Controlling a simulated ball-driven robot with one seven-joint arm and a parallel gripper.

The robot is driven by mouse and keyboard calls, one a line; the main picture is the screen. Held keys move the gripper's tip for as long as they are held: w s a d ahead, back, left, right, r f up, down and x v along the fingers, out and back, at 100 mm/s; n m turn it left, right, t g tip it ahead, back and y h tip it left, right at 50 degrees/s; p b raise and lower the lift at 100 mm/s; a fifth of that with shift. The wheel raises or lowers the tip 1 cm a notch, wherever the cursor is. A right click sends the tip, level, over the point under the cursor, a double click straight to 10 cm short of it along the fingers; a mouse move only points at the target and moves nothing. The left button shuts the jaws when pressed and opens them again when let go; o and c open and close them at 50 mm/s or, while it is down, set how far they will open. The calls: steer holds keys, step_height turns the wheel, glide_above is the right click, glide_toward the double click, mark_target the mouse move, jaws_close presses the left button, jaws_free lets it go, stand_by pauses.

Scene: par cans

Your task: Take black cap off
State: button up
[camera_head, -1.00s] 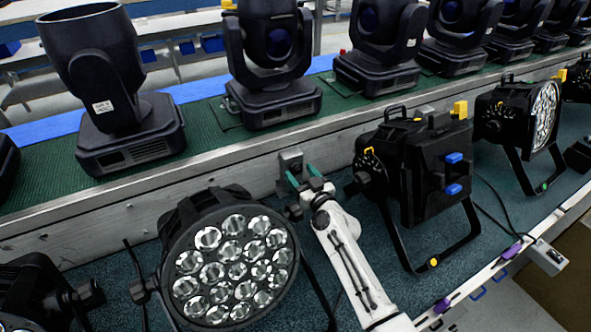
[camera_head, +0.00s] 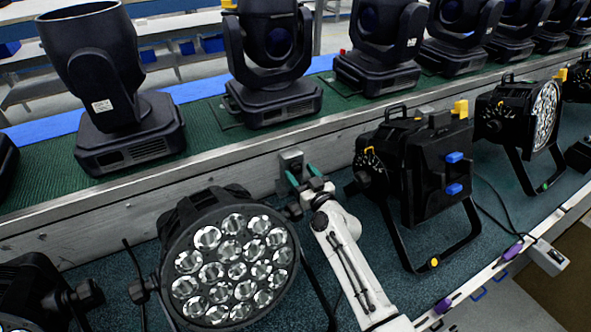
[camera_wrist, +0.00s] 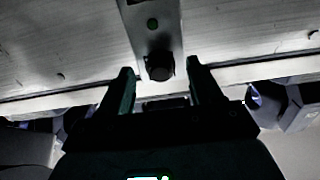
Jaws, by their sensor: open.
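In the head view the plate (camera_head: 291,162) stands against the metal rail, and I cannot make out the cap there. My gripper (camera_head: 303,176) has green fingertips and is close in front of the plate. In the wrist view my gripper (camera_wrist: 159,72) is open, with one finger on each side of the cap. Gaps show between the fingers and the cap, and I see no contact.
A round multi-lens par light (camera_head: 230,268) stands close to the left of my arm. A black light with blue and yellow clips (camera_head: 425,175) stands to the right. Moving-head lights (camera_head: 135,130) line the green shelf behind the metal rail (camera_head: 130,200).

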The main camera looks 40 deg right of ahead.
jaws_close()
stand_by(0.7)
stand_by(0.4)
steer(key=shift+b+v, duration=0.45)
steer(key=shift+v, duration=2.5)
steer(key=shift+a, duration=0.15)
